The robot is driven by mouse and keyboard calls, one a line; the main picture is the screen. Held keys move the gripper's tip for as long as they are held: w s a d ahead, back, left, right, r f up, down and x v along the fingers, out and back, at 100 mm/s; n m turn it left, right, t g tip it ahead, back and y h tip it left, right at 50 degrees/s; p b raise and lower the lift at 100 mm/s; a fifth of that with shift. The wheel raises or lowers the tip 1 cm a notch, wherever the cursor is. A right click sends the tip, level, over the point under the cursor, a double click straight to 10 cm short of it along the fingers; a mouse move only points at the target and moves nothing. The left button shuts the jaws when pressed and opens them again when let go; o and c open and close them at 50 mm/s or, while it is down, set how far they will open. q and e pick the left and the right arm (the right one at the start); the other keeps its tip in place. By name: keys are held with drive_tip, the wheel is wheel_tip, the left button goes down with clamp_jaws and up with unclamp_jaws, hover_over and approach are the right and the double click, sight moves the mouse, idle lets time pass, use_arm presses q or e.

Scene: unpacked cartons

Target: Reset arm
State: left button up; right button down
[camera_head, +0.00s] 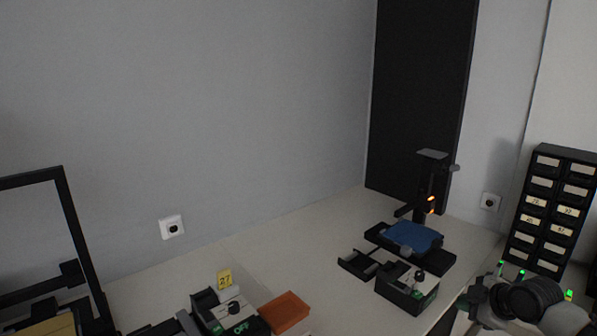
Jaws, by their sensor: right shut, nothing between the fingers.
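My right arm comes in at the bottom right corner, grey and black with small green lights. My right gripper (478,300) is at its left end, low in the picture, and its fingers are hard to make out. It is shut with nothing seen in it, and it is beside the right end of the table. My left arm and gripper do not show.
A light table (335,235) runs along the grey wall. On it are a black stand with a blue pad (412,236), a black box with a knob (408,288), an orange block (285,311) and a device reading OFF (238,325). A drawer cabinet (551,212) stands right; a black frame (80,235) left.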

drive_tip(key=s+f+m+g+h, duration=0.15)
drive_tip(key=s+f, duration=0.25)
drive_tip(key=f, duration=0.8)
drive_tip(key=s+f+m+h, duration=0.1)
drive_tip(key=s+f+m, duration=0.3)
drive_tip(key=f, duration=0.7)
drive_tip(key=s+f+m+g+h, duration=0.15)
drive_tip(key=s+f, duration=0.35)
drive_tip(key=f, duration=0.7)
drive_tip(key=s+a+f+m+g, duration=0.1)
drive_tip(key=s+a+f, duration=0.2)
drive_tip(key=s+f, duration=0.55)
drive_tip(key=s+a+f+m+g, duration=0.1)
drive_tip(key=s+a+f+m, duration=0.15)
drive_tip(key=s+f, duration=0.65)
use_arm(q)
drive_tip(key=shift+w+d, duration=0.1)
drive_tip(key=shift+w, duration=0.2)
use_arm(e)
drive_tip(key=s+a+f+g, duration=0.1)
drive_tip(key=s+a, duration=0.3)
drive_tip(key=s, duration=0.7)
drive_tip(key=s+a+f+g, duration=0.1)
drive_tip(key=s+a, duration=0.2)
drive_tip(key=s, duration=0.9)
drive_tip(key=shift+s+a+g+y, duration=0.15)
drive_tip(key=shift+a+g+y, duration=0.15)
drive_tip(key=shift+a, duration=0.1)
